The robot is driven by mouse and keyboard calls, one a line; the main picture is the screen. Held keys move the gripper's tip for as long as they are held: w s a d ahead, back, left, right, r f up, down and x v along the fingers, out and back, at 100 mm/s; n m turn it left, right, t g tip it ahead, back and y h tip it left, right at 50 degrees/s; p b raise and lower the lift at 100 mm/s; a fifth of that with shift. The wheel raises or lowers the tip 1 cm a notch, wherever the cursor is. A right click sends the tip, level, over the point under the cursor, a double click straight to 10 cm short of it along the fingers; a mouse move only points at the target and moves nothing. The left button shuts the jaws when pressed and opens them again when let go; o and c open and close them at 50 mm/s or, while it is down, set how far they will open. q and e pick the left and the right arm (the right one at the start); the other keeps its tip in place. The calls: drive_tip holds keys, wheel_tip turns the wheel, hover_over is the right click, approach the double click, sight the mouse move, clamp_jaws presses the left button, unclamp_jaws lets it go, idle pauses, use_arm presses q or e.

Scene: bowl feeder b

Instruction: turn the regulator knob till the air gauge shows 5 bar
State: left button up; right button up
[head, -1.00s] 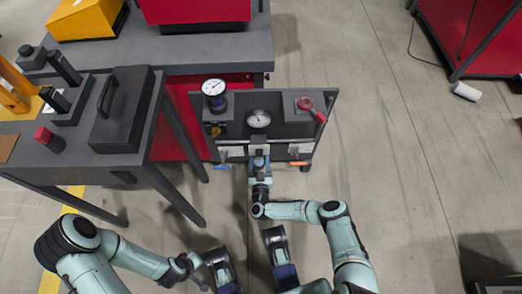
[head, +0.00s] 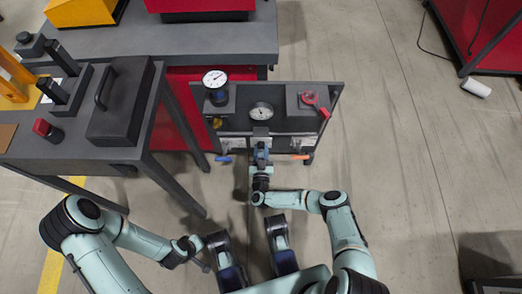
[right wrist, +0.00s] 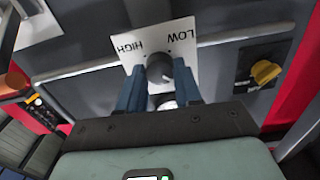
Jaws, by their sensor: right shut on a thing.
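The regulator knob (right wrist: 160,68) is dark and round, on a white plate (right wrist: 182,40) marked HIGH and LOW, seen upside down in the right wrist view. My right gripper (right wrist: 160,88) has its blue fingers shut on the knob from both sides. In the head view my right gripper (head: 261,152) is at the front of the grey panel (head: 300,130), below a round white-faced gauge (head: 261,111). Its needle is too small to read. My left gripper (head: 202,263) hangs low, away from the panel; its fingers are unclear.
Another white dial (head: 215,79) stands on the panel's left block. Blue (head: 224,159) and orange (head: 300,157) levers flank my right gripper. A yellow knob (right wrist: 265,72) is near it. A dark table (head: 80,150) stands left.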

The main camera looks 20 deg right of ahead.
drive_tip(key=shift+m, duration=1)
use_arm(q)
drive_tip(key=shift+s+f, duration=0.3)
drive_tip(key=shift+s, duration=0.05)
use_arm(e)
drive_tip(key=shift+m, duration=1.4)
drive_tip(key=o, duration=1)
drive_tip(key=shift+o, duration=0.2)
